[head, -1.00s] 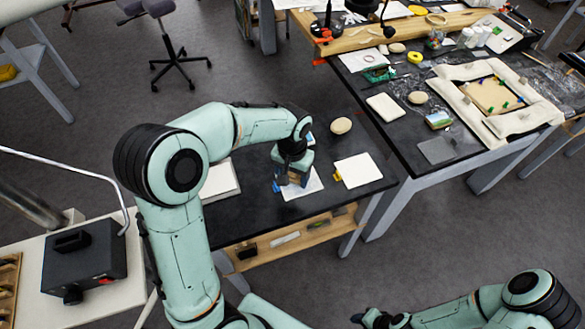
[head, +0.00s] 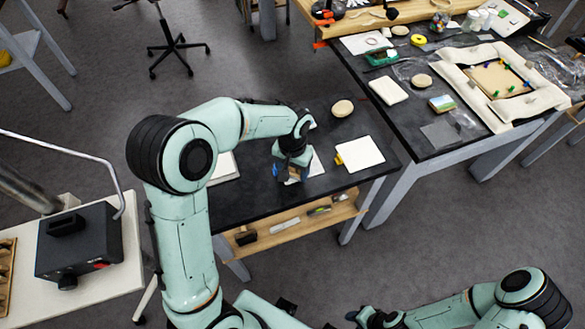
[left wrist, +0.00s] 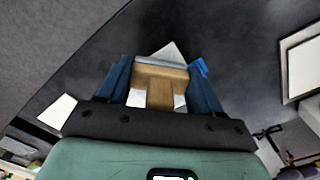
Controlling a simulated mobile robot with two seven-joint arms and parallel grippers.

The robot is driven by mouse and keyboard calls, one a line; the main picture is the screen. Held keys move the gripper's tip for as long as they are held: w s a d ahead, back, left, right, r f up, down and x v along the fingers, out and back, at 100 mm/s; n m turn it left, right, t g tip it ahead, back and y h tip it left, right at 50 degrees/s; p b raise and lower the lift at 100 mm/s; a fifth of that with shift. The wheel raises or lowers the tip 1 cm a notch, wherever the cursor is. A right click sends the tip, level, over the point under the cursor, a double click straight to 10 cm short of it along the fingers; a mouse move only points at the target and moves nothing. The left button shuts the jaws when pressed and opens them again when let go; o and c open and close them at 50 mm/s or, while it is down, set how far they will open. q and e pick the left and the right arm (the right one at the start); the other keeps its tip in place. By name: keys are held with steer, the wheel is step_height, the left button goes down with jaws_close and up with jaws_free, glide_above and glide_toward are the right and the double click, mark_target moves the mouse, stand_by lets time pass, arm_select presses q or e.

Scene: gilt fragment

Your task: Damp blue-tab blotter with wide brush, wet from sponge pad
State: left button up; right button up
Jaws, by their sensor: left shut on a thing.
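My left gripper (head: 291,176) is shut on a wide wooden brush (left wrist: 155,85), held between its two blue fingers in the left wrist view. The brush's pale lower edge points down at the white blue-tab blotter (head: 317,163), which lies on the dark table, mostly hidden beneath the gripper. I cannot tell whether the bristles touch the blotter. I cannot make out the sponge pad for certain. My right gripper (head: 366,317) is at the bottom edge, its jaws unclear.
A white blotter with a yellow tab (head: 365,155) lies right of the gripper. A beige oval stone (head: 342,108) lies behind it. A wooden shelf (head: 295,226) with small tools is under the table's front. A second table (head: 435,132) with a framed piece stands at right.

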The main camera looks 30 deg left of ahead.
arm_select(q)
steer(key=shift+f+b, duration=0.6)
steer(key=shift+f, duration=0.45)
arm_select(e)
steer(key=shift+s+f, duration=0.55)
steer(key=shift+f, duration=0.2)
steer(key=shift+r, duration=0.1)
arm_select(q)
steer(key=shift+w+a+r+p, duration=0.2)
steer(key=shift+w+a+p, duration=0.2)
steer(key=shift+a, duration=0.15)
steer(key=shift+w+a+p, duration=0.55)
steer(key=shift+w+a, duration=0.4)
steer(key=shift+a, duration=0.1)
arm_select(e)
steer(key=shift+w+r, duration=0.95)
steer(key=shift+r, duration=0.15)
